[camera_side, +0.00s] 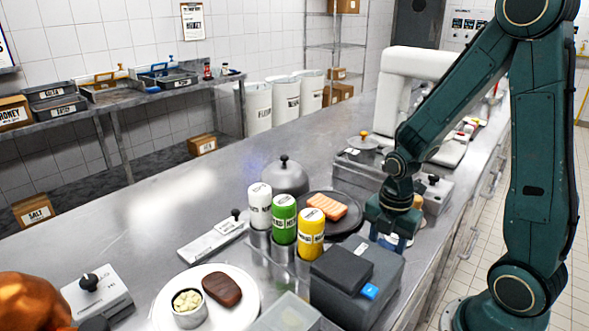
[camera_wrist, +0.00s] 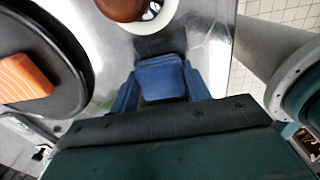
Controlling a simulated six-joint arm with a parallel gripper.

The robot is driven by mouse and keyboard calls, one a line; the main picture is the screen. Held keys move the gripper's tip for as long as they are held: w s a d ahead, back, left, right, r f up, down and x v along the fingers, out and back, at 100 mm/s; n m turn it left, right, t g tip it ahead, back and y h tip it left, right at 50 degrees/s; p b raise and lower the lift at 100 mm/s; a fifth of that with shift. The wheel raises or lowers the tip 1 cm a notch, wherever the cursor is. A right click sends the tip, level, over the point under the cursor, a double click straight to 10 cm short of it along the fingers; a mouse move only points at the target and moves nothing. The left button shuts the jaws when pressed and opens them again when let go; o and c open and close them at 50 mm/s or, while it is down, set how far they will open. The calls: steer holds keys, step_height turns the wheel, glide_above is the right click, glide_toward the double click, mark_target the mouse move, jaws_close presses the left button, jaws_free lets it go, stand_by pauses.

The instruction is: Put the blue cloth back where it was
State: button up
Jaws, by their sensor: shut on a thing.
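The blue cloth (camera_wrist: 160,78) shows in the wrist view as a folded blue piece between my two fingers. My gripper (camera_wrist: 161,88) is shut on it. In the side view my gripper (camera_side: 390,238) points down over the steel counter, right of the dark plate with the salmon, and a bit of blue shows between its fingers. Most of the cloth is hidden there by the gripper. I cannot tell whether the cloth touches the counter.
The dark plate (camera_side: 349,222) holds salmon (camera_side: 327,206). White, green (camera_side: 283,219) and yellow bottles stand left of my gripper. A dark grey box (camera_side: 372,270) with a blue patch stands in front. A white plate (camera_side: 240,316) holds meat and a small bowl. The counter's left middle is clear.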

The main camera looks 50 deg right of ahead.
mark_target(387, 246)
steer(key=shift+f, duration=0.1)
steer(key=o, duration=0.9)
steer(key=shift+r, duration=6.15)
steer(key=shift+a+r, duration=0.1)
steer(key=shift+s+a+r+m+t, duration=1.05)
steer(key=shift+r+m, duration=0.35)
steer(key=shift+m, duration=1.6)
steer(key=shift+s+a+r+m+t, duration=0.8)
steer(key=shift+s+a+r+m, duration=0.5)
steer(key=shift+m, duration=1.7)
steer(key=shift+s+a+r+m+t, duration=0.95)
steer(key=shift+a+r+m, duration=0.45)
steer(key=shift+m, duration=1.6)
